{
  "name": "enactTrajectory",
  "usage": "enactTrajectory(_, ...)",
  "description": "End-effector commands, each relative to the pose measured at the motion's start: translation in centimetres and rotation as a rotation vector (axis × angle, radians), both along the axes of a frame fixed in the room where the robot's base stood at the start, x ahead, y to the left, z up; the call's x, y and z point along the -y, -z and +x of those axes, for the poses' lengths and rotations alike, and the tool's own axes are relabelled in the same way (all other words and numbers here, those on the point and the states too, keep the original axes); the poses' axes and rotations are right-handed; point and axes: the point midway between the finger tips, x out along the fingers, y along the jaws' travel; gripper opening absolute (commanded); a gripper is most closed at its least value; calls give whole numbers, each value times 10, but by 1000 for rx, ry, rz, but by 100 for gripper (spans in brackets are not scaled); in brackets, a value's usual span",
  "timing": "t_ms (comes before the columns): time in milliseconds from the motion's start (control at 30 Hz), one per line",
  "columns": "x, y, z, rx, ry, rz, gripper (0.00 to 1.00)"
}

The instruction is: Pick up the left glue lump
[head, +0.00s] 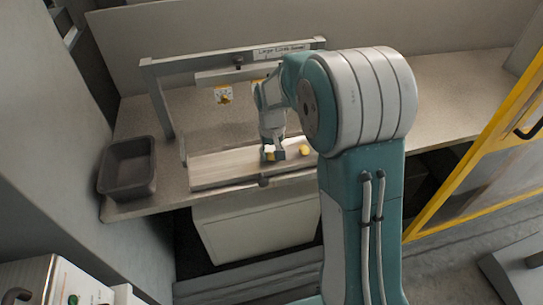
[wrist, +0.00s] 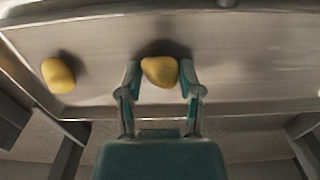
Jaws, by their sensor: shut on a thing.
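Two yellow glue lumps lie at the metal tray (head: 222,168) under the frame. The left glue lump (wrist: 160,71) is between the fingers of my gripper (wrist: 160,82), which is shut on it. In the head view my gripper (head: 273,155) points down at the tray and partly hides this lump. I cannot tell whether the lump is clear of the metal surface. The right glue lump (head: 304,150) lies apart, to the right of my gripper in the head view. It shows at the left in the wrist view (wrist: 58,75).
A dark grey bin (head: 128,185) stands at the left end of the counter (head: 445,75). A grey frame (head: 158,105) with a sign stands over the tray. A yellow-framed door (head: 480,150) is at the right. The counter at the back right is clear.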

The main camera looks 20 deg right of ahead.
Motion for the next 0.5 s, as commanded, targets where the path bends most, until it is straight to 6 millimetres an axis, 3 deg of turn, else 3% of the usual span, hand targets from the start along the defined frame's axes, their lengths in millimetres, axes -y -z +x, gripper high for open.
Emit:
enactTrajectory(333,0,-1,0,-2,0,-1,26)
enactTrajectory(500,0,-17,0,2,0,-1,26)
